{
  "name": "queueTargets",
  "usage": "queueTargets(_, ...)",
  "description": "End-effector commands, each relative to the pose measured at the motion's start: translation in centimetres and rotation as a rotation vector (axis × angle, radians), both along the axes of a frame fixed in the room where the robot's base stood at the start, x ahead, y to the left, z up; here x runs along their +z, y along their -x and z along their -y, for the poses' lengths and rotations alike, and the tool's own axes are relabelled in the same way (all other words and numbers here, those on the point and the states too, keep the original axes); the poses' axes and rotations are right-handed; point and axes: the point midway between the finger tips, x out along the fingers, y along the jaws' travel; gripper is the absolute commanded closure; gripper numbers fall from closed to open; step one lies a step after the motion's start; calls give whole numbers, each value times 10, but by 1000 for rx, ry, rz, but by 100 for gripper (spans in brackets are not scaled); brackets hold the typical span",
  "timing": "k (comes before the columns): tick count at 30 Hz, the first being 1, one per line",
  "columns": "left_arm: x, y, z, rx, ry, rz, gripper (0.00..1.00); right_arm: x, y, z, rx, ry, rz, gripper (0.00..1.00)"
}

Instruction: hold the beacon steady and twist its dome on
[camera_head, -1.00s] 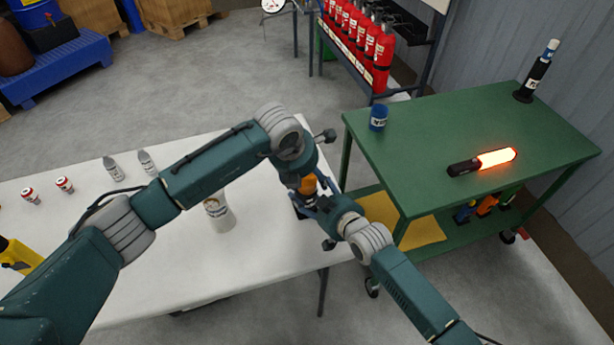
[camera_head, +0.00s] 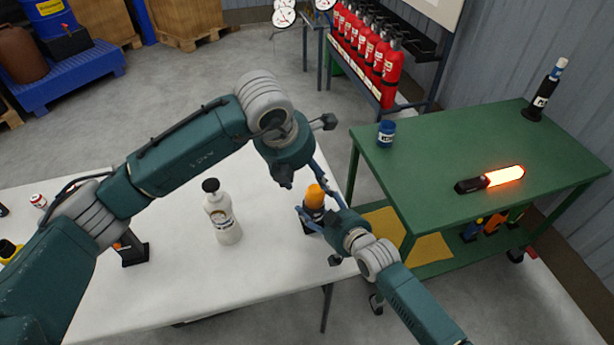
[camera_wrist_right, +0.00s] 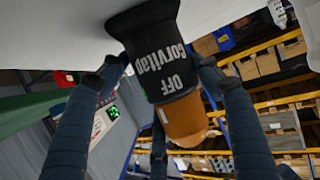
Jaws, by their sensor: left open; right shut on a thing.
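The beacon has a black body (camera_head: 311,217) and an orange dome (camera_head: 315,194). It stands upright near the right edge of the white table. In the right wrist view the black body (camera_wrist_right: 158,55) shows upside down with white lettering, and the dome (camera_wrist_right: 186,118) sits against its end. Whether the dome is fully seated I cannot tell. My right gripper (camera_head: 318,217) is shut on the black body, a finger on each side. My left gripper (camera_head: 303,172) is open and empty, just above and left of the dome, apart from it.
A white bottle with a black cap (camera_head: 223,213) stands left of the beacon on the white table (camera_head: 185,285). A green cart (camera_head: 440,150) to the right carries a blue can (camera_head: 386,133), a glowing baton (camera_head: 491,179) and a black-bodied stick (camera_head: 545,92). Red extinguishers (camera_head: 391,75) stand behind.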

Motion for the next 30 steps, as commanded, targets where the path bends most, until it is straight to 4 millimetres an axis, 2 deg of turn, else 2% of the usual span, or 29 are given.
queueTargets(11,-1,-1,-3,-35,-6,-5,41,-1,0,1,-1,2,-1,78)
queueTargets(22,-3,-8,-15,-334,-19,-3,41,-1,0,1,-1,2,-1,78)
queueTargets(26,-13,-10,-12,-357,-18,-3,41,-1,0,1,-1,1,-2,78)
queueTargets(30,-36,-16,-4,-355,-17,-5,41,-1,0,1,-1,1,-1,78)
